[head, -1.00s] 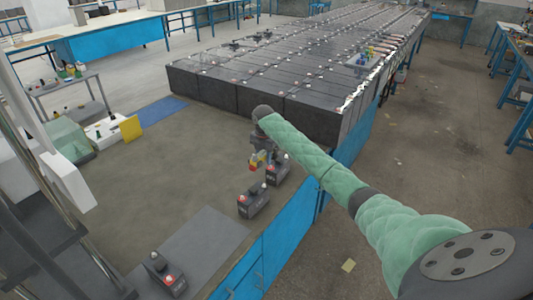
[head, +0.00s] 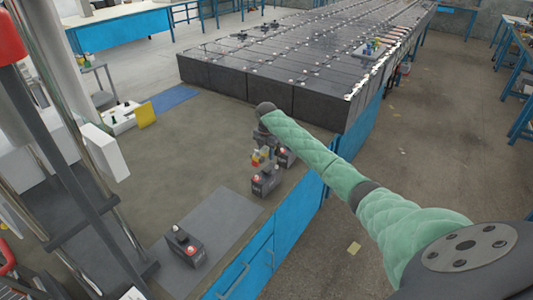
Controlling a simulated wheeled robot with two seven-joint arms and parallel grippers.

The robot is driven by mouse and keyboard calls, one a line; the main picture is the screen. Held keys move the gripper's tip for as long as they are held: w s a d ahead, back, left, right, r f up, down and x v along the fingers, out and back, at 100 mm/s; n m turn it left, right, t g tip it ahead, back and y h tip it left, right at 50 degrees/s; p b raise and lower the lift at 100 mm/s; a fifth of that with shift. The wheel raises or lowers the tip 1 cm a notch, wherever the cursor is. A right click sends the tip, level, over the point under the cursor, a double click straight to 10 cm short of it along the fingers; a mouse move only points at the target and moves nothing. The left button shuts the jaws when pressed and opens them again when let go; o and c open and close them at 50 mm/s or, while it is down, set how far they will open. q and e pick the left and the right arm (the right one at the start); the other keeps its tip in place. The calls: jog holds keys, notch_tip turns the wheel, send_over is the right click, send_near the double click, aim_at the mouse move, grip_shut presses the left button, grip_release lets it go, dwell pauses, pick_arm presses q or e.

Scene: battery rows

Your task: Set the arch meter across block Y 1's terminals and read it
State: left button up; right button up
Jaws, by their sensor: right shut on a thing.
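My right gripper (head: 262,153) points down over the grey bench, shut on a small yellow and red thing (head: 258,160), probably the arch meter; its display cannot be read. It hangs just above or behind a small dark block (head: 265,184) with a red and a pale terminal cap. Whether it touches the terminals cannot be told. A second dark block (head: 288,158) stands close behind to the right, partly hidden by the gripper. A third block (head: 186,249) stands apart on a grey mat nearer to me. The block labels are too small to read. My left gripper is out of view.
Long rows of dark battery blocks (head: 300,60) fill the back. The bench (head: 190,160) is clear in the middle. Its blue front drops to the floor.

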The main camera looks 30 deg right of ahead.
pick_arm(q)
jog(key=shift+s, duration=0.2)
pick_arm(e)
jog(key=shift+d, duration=0.15)
